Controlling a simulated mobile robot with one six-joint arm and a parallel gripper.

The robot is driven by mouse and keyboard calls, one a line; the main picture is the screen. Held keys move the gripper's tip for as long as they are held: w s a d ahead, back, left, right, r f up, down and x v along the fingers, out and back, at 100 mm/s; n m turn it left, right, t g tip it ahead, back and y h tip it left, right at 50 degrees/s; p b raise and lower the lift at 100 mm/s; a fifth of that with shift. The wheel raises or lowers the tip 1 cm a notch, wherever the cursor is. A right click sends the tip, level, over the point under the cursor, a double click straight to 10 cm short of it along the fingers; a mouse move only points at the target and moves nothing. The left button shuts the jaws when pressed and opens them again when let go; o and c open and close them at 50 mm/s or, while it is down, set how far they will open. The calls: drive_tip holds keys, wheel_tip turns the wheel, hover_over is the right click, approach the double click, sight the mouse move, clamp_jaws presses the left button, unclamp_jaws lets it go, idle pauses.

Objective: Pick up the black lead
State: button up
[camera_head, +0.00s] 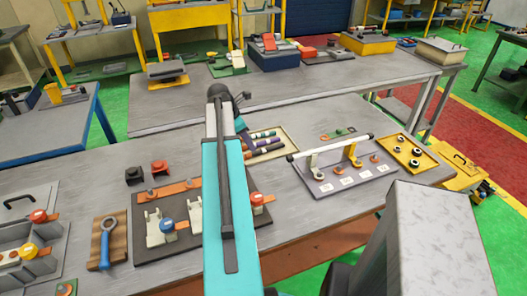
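A small black piece (134,175) sits on the near grey bench, left of my teal arm link, close beside a similar red piece (159,166). It may be the black lead, but it is too small to tell for sure. No cable shows clearly on it. My arm rises from the bottom middle and crosses the bench. My gripper cannot be made out; the arm link hides what lies behind it.
A dark fixture board (187,239) with orange bars is partly behind my arm. A blue ring tool (105,243) lies left.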

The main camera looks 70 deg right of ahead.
sight(260, 152)
drive_tip(key=shift+s+d+f, duration=0.1)
drive_tip(key=shift+s+f, duration=0.05)
drive_tip(key=shift+f, duration=0.3)
drive_tip(key=shift+f, duration=0.15)
drive_tip(key=shift+w+p+x, duration=0.2)
drive_tip(key=shift+p+x, duration=0.7)
drive_tip(key=shift+x, duration=1.65)
drive_tip(key=shift+c, duration=0.3)
clamp_jaws()
